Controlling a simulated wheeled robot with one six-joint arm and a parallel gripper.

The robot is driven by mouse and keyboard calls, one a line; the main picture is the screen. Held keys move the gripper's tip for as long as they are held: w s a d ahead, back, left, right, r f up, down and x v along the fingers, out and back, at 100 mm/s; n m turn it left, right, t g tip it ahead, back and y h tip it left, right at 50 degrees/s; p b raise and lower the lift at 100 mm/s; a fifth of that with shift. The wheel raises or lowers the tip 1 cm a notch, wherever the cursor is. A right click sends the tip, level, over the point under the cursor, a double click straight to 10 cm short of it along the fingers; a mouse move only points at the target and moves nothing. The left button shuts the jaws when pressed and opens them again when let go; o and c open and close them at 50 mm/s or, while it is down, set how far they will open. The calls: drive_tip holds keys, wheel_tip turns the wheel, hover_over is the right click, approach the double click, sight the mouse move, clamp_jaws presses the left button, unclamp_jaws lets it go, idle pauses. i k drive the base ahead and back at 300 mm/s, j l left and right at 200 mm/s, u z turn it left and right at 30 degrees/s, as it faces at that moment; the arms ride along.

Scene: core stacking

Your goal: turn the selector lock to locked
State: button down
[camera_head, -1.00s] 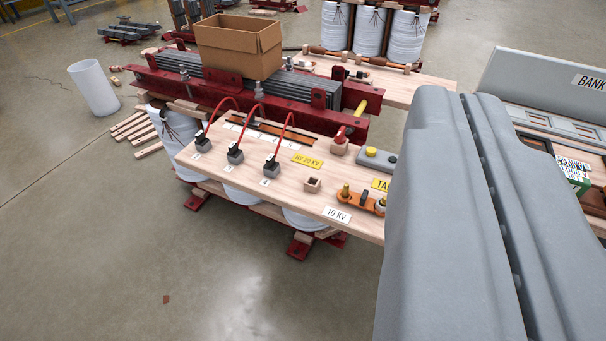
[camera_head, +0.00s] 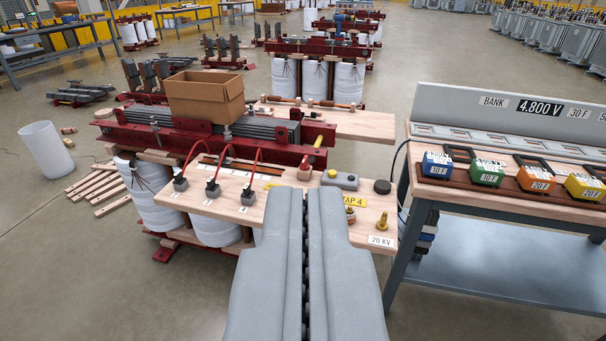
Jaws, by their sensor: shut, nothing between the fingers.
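My gripper (camera_head: 307,195) is shut and empty, in the lower middle of the view, its fingers over the front part of the wooden board (camera_head: 270,181). What looks like the selector lock (camera_head: 305,165), a small red handle on a pale block, stands on the board just beyond the fingertips. Its exact setting is too small to tell. A yellow TAP 4 label (camera_head: 354,202) and a grey box with a yellow button (camera_head: 340,180) are to the right of the fingers. Part of the board is hidden behind the gripper.
Red leads (camera_head: 216,168) rise from grey clamps on the board's left. A black round knob (camera_head: 382,187), a brass post (camera_head: 383,221) and a 20 KV label (camera_head: 381,240) are at its right end. A bench (camera_head: 480,211) with coloured blocks stands right. A cardboard box (camera_head: 205,98) sits behind.

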sight(304, 165)
drive_tip(key=i+l, duration=0.1)
drive_tip(key=i, duration=0.5)
drive_tip(key=i+l+u, duration=0.1)
drive_tip(key=i, duration=0.5)
